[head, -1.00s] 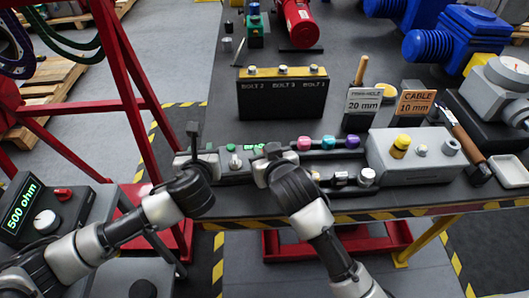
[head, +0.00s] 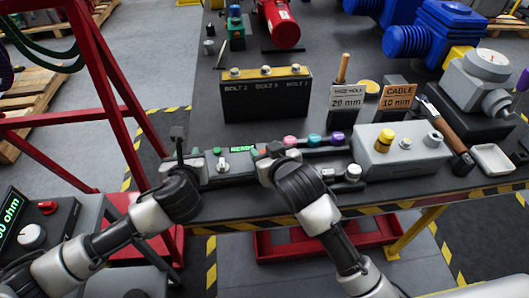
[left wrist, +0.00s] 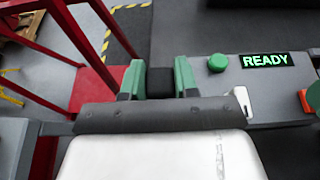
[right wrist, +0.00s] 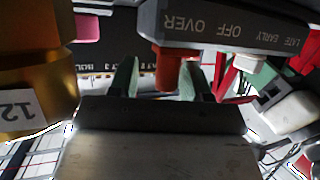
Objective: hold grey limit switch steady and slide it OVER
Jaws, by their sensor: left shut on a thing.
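The grey limit switch (head: 208,176) is a long box at the front edge of the bench, with a lit READY display (left wrist: 265,60) and a green button (left wrist: 217,63). My left gripper (head: 178,150) is at its left end. In the left wrist view its green fingers (left wrist: 160,82) are shut on a black block. My right gripper (head: 271,157) is at the box's right part. In the right wrist view its fingers (right wrist: 158,82) are apart, with an orange-red knob (right wrist: 168,70) between or just beyond them. The panel (right wrist: 220,28) there reads OVER, OFF, LATE and EARLY. Contact with the knob is unclear.
Behind is a black bolt box (head: 265,97). A grey box with a yellow knob (head: 384,138) stands to the right. A red frame (head: 110,90) rises at left.

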